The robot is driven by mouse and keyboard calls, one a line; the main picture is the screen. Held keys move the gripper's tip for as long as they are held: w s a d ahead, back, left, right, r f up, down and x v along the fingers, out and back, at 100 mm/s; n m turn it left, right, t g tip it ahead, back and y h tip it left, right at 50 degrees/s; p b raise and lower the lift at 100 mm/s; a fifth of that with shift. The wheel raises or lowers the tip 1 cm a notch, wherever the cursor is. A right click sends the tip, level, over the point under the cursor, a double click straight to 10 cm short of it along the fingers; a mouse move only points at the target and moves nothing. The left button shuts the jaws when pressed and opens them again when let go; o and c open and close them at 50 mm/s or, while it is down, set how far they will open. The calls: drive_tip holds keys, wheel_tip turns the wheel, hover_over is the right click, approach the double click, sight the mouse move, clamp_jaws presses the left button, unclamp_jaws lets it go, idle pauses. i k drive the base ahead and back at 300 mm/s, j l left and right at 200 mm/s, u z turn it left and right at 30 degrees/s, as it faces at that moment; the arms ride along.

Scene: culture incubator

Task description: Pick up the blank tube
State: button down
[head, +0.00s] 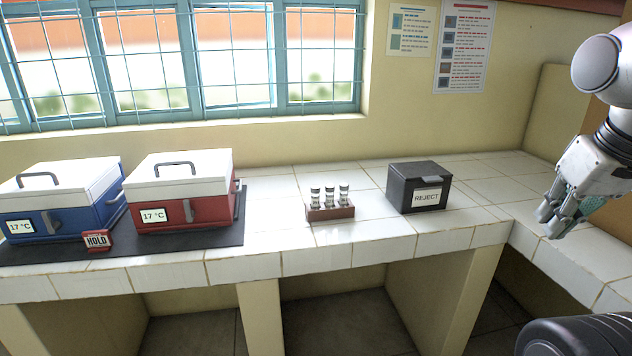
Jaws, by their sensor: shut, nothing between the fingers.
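Three small tubes with pale tops and dark bands stand upright side by side in a brown rack (331,213) on the white tiled counter. They are the left tube (315,196), the middle tube (330,196) and the right tube (344,195). Their labels are too small to tell which one is blank. My gripper (547,223) is at the right side of the view, shut and empty, pointing down and left. It is well to the right of the rack, apart from it and beyond the black box.
A black REJECT box (418,188) stands between rack and gripper. A red cooler (179,191) and a blue cooler (62,201), both reading 17 °C, stand on a dark mat (215,236) with a HOLD sign (97,241). Counter around the rack is clear.

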sight(315, 190)
drive_tip(key=i+j+u, duration=0.2)
drive_tip(key=i, duration=0.25)
drive_tip(key=i+j+u, duration=0.15)
drive_tip(key=i, duration=0.35)
